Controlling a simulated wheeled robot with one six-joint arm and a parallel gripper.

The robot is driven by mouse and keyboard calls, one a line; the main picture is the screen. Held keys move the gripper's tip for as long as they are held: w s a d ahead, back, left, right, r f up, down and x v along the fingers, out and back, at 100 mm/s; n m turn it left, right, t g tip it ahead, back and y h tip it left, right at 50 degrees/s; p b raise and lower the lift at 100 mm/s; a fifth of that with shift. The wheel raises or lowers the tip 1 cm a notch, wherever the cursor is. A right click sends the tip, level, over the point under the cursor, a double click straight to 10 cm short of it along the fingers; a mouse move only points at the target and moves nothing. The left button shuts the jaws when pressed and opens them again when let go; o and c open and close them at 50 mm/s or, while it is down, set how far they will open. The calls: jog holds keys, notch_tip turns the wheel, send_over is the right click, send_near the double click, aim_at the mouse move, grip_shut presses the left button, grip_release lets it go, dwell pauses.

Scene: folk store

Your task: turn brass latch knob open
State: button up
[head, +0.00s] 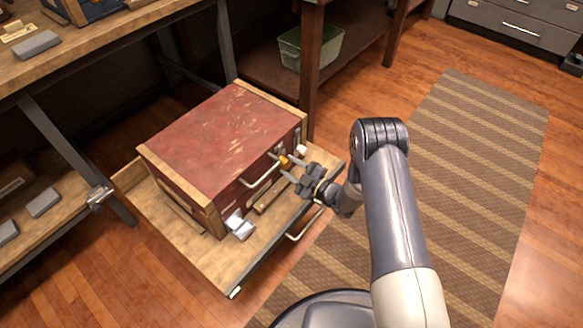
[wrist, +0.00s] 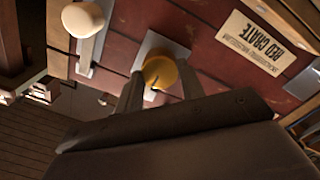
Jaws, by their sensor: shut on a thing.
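A red crate (head: 222,135) with wooden edges sits on a low pull-out wooden board. The brass latch knob (head: 284,161) is on the crate's front face, near its right end. My gripper (head: 285,167) reaches it from the front right and is shut on it. In the wrist view the brass knob (wrist: 160,72) shows round and yellow between the two fingers (wrist: 160,88), in front of a grey metal plate. Its lower part is hidden by my gripper. How far the knob is turned is hard to tell.
A cream knob on a metal lever (wrist: 83,20) is beside the brass knob. A crate handle (head: 262,174) is left of my gripper. A workbench (head: 110,50) stands behind; a striped rug (head: 470,150) lies at right.

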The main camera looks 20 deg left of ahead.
jog(key=shift+f, duration=0.1)
jog(key=m+b, duration=0.2)
jog(key=m, duration=0.2)
jog(key=shift+b, duration=0.3)
jog(key=m+b, duration=0.1)
jog(key=m, duration=0.3)
jog(key=shift+m, duration=0.3)
jog(key=m+b, duration=0.1)
jog(key=m, duration=0.3)
jog(key=shift+m+g, duration=0.3)
jog(key=shift+w+m, duration=0.1)
jog(key=shift+m, duration=2.1)
jog(key=o, duration=1)
